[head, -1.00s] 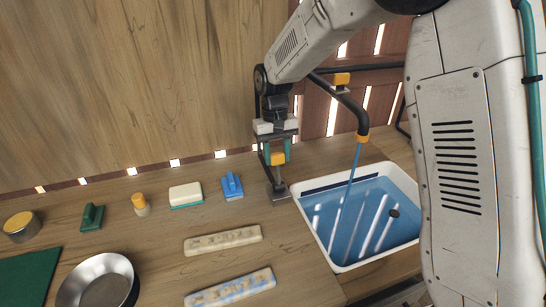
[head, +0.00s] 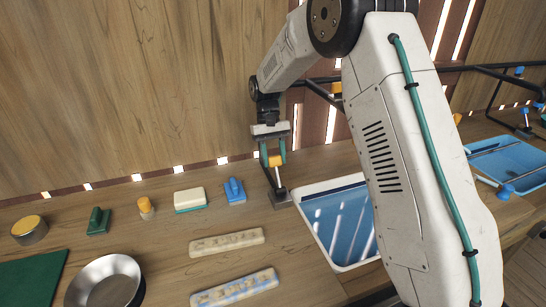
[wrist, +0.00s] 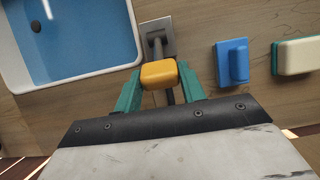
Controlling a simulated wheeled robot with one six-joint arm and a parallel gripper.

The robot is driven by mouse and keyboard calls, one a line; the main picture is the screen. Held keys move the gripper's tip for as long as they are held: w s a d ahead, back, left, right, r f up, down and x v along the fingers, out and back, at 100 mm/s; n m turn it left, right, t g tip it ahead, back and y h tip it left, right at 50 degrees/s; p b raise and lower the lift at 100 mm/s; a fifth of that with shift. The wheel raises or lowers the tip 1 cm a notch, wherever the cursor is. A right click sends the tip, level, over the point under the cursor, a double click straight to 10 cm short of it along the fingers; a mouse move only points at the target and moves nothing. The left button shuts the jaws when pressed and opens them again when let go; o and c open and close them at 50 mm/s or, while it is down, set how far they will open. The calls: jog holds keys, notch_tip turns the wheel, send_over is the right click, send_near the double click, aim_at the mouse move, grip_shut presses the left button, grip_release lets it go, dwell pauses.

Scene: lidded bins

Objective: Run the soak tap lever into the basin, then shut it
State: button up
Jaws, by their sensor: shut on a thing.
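The tap lever (head: 272,177) is a dark stem with a yellow knob (head: 275,160) on a grey base plate (head: 281,198), just left of the basin. My gripper (head: 272,153) is shut on the knob, with its teal fingers on both sides. The wrist view also shows the yellow knob (wrist: 159,74) between the fingers. The white basin (head: 310,228) holds blue water. Its right side is hidden behind my arm in the head view. A dark pipe (head: 320,92) shows behind the arm; the spout end and any stream from it are hidden now.
A blue brush (head: 235,192), a white-and-teal block (head: 190,199), a yellow-topped piece (head: 146,206) and a green piece (head: 98,222) stand along the back. Two long bars (head: 226,242) and a metal bowl (head: 104,284) lie in front.

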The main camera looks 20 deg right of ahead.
jog(key=o, duration=1)
jog(key=v, duration=0.8)
jog(key=shift+f, duration=0.1)
